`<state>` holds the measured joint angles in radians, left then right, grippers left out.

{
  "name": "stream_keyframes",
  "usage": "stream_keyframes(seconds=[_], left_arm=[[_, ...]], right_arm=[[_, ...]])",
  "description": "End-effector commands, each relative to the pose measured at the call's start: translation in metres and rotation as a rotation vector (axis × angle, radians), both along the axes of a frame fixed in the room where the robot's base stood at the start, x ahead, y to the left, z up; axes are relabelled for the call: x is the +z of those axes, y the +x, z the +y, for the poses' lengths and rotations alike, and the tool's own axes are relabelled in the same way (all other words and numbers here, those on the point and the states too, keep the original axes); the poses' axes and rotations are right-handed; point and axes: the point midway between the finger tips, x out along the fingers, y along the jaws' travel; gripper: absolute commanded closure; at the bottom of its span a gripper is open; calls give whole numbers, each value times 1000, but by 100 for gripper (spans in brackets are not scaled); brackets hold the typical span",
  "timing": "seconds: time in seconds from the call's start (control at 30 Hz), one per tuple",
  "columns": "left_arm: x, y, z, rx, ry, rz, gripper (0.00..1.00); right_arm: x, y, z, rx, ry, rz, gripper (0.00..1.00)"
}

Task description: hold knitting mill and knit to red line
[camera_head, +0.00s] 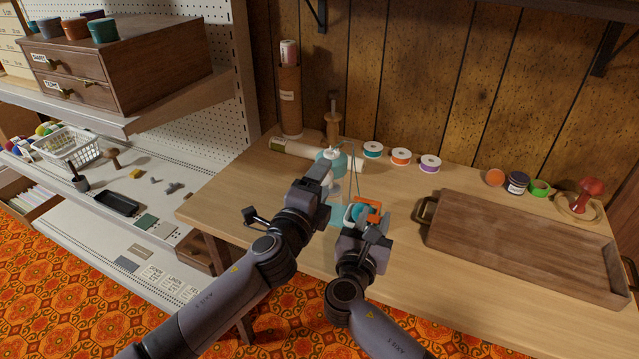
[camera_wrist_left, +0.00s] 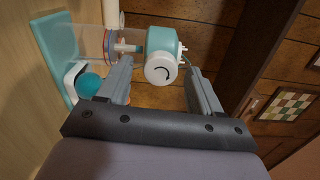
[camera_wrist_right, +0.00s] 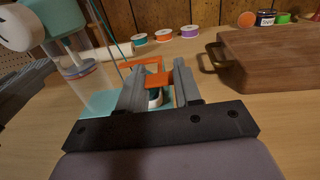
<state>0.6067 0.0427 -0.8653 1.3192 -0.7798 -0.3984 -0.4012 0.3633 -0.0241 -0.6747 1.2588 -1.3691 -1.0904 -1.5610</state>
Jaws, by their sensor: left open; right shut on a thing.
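The knitting mill has a teal head (camera_head: 331,163), a clear tube (camera_wrist_left: 88,42) and a teal base (camera_wrist_left: 57,50). In the left wrist view, a white cap with a black curved arrow (camera_wrist_left: 160,69) faces me, and a red band shows by the tube's end. My left gripper (camera_wrist_left: 165,78) is open, its fingers on either side of the cap; I cannot tell whether they touch. My right gripper (camera_wrist_right: 157,82) is shut on the orange clamp (camera_wrist_right: 155,80) low beside the mill.
Teal, orange and purple spools (camera_head: 401,155) stand behind, right of the mill. A wooden tray (camera_head: 527,245) fills the table's right side. A shelf unit (camera_head: 185,118) is at left.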

Motion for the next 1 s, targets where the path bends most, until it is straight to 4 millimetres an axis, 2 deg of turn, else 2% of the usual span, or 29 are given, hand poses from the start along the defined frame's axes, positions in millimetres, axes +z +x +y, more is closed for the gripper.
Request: stream_keyframes(seconds=[0.27,0.8,1.0], left_arm=[[-1,-10,6,1,0,1,35],[-1,-80,38,-1,1,2,35],[0,-100,48,0,-1,0,35]], right_arm=[[1,0,0,-1,-1,-2,100],[1,0,0,0,0,-1,100],[1,0,0,0,0,-1,100]])
